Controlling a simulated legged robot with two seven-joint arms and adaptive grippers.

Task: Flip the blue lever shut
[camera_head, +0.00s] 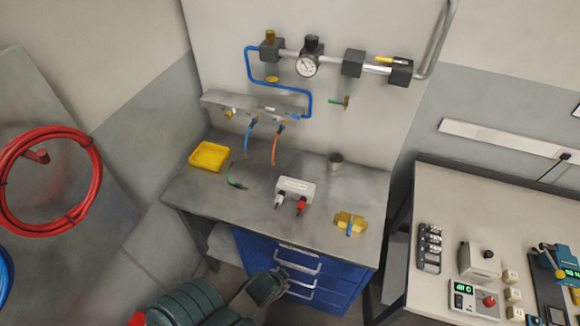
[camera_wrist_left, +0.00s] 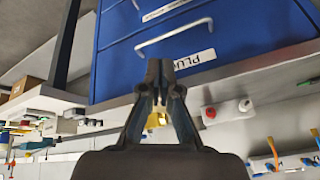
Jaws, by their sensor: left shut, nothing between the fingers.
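A yellow valve block (camera_head: 343,218) with a short blue lever (camera_head: 350,229) sits near the front right of the grey workbench. The lever points toward the bench's front edge. In the left wrist view part of the yellow block (camera_wrist_left: 157,118) shows between my finger links, and its lever cannot be made out. My left gripper (camera_head: 279,273) is in front of the blue drawers, below the bench top and to the left of the block, apart from it. In the left wrist view its fingertips (camera_wrist_left: 160,70) are together and empty. My right gripper is in neither view.
A white socket box (camera_head: 295,186) with white and red plugs stands left of the valve block. A yellow tray (camera_head: 209,156) lies at the back left. Drawer handles (camera_head: 299,265) stick out from the blue drawers. A second table (camera_head: 433,190) stands to the right.

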